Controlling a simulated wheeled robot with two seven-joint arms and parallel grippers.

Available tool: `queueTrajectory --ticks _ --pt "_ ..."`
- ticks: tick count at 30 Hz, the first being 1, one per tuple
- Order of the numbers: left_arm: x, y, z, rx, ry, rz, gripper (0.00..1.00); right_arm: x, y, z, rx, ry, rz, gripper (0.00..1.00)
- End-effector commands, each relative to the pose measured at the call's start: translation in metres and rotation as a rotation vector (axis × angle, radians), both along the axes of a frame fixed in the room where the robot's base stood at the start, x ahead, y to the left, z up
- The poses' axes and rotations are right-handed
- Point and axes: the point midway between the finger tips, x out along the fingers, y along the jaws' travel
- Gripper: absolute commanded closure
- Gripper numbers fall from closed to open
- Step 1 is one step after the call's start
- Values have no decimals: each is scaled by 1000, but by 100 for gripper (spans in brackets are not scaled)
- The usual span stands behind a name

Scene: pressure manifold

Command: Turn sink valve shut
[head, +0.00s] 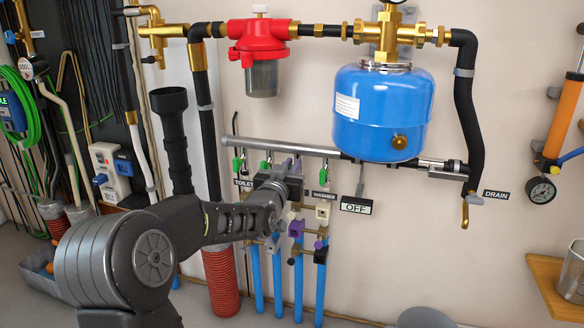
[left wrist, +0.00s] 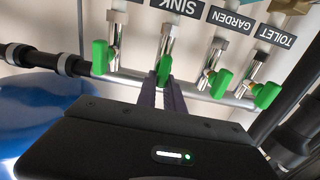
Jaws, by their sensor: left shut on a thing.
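The sink valve's green handle (left wrist: 163,68) is between the purple-grey fingertips of my left gripper (left wrist: 168,92) in the left wrist view, below its SINK label (left wrist: 188,7). The gripper is shut on this handle, which looks narrow from here; its exact turn is hard to tell. In the head view my left gripper (head: 292,168) reaches the grey manifold pipe (head: 252,146) and hides the sink handle. My right gripper is not in view.
Neighbouring green handles for garden (left wrist: 220,82), toilet (left wrist: 266,95) and a fourth valve (left wrist: 100,56) sit close on either side. A blue tank (head: 383,112) hangs right of the gripper. An OFF sign (head: 355,206) hangs below it.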

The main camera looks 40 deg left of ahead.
Motion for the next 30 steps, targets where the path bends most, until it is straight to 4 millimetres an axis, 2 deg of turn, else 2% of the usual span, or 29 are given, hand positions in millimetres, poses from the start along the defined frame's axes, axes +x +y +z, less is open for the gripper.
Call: queueTrajectory --ticks 17,30 --pt "0 -1 -6 28 23 -1 100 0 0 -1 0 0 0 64" --pt "2 -6 -9 270 110 -3 100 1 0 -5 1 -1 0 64"
